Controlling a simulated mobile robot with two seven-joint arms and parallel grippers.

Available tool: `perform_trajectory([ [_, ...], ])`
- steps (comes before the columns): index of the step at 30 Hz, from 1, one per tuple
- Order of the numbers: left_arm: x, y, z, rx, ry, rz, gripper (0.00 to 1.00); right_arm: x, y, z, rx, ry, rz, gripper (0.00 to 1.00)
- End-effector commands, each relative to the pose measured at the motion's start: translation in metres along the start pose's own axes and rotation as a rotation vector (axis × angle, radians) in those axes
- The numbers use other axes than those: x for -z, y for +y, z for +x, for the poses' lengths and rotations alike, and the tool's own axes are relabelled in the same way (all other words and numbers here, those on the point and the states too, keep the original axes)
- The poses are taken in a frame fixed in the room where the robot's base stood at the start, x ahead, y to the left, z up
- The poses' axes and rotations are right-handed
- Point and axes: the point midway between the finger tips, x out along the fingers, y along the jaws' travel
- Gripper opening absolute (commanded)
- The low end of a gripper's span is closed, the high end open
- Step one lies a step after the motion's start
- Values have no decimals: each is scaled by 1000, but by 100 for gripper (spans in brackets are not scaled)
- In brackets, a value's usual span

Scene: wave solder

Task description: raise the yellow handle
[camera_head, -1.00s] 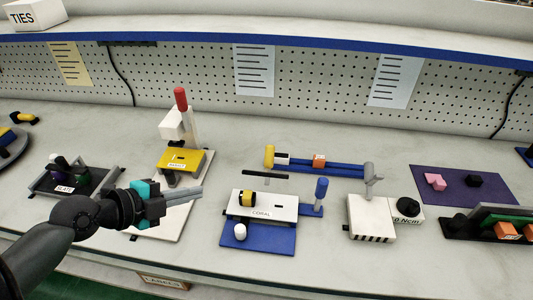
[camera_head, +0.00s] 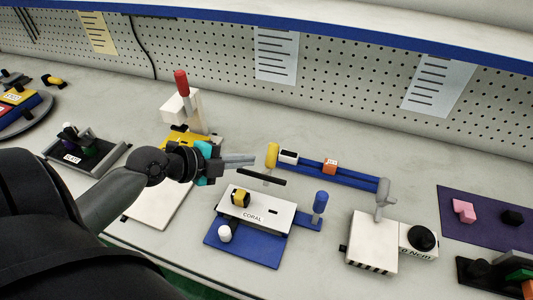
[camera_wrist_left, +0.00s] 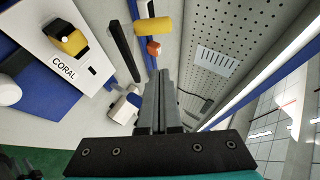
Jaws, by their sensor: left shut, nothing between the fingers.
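The yellow handle (camera_head: 272,156) is a short, thick cylinder at the left end of a blue rail (camera_head: 340,173). It stands close to upright in the head view, and it shows near the top of the left wrist view (camera_wrist_left: 152,26). My left gripper (camera_head: 254,160) is shut and empty, its fingers pointing right with the tips just left of the handle. A small gap seems to separate them, but contact is hard to judge. In the left wrist view the closed fingers (camera_wrist_left: 162,75) point toward the handle. My right gripper is not in view.
A thin black bar (camera_head: 262,177) is just below the fingertips. The white CORAL fixture (camera_head: 265,213) on its blue base is in front. An orange block (camera_head: 330,166) sits on the rail. A red-handled press (camera_head: 182,85) stands behind my left wrist.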

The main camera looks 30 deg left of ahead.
Motion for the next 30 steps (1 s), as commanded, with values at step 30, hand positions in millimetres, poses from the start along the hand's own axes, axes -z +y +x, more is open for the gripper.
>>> perform_trajectory([
  [30,-28,0,94,-1,0,0,0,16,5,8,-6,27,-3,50],
])
